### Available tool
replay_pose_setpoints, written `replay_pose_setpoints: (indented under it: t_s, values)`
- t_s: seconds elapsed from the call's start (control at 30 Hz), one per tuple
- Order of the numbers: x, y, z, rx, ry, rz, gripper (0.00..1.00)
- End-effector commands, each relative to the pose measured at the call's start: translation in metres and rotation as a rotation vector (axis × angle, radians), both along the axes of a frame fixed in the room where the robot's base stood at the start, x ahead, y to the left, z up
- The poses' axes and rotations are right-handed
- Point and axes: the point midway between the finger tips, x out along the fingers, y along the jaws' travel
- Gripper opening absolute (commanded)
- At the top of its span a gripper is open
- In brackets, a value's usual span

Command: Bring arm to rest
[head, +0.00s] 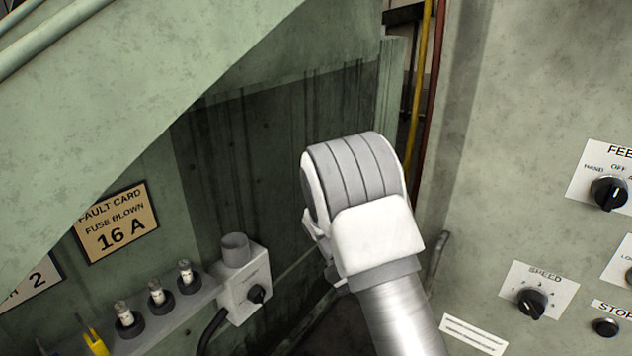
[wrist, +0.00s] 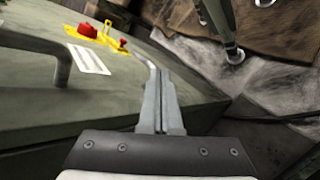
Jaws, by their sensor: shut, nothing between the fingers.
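My arm (head: 375,235) rises from the bottom of the head view, with its white and grey joint in front of the dark recess between the green machine panels. In the head view the gripper fingers are hidden behind the arm. In the wrist view my gripper (wrist: 161,100) shows with its two grey fingers together and nothing between them. It is in front of a green machine surface and touches nothing that I can make out.
A fault card (head: 116,222), several fuses (head: 157,293) and a grey box with a knob (head: 243,283) are at left. The right panel carries a speed knob (head: 532,302) and a feed knob (head: 608,192). A red button (wrist: 88,30) on yellow shows in the wrist view.

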Motion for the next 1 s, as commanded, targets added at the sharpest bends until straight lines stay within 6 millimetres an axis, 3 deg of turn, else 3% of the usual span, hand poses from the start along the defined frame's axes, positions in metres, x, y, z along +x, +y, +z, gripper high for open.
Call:
replay_pose_setpoints:
  t_s: [0.1, 0.5, 1.0]
  values:
    - [-0.005, -0.002, 0.029, 0.113, -0.068, 0.002, 0.00]
    - [-0.034, -0.007, 0.106, 0.405, -0.311, 0.065, 0.00]
    - [-0.090, -0.011, 0.177, 0.613, -0.672, 0.239, 0.00]
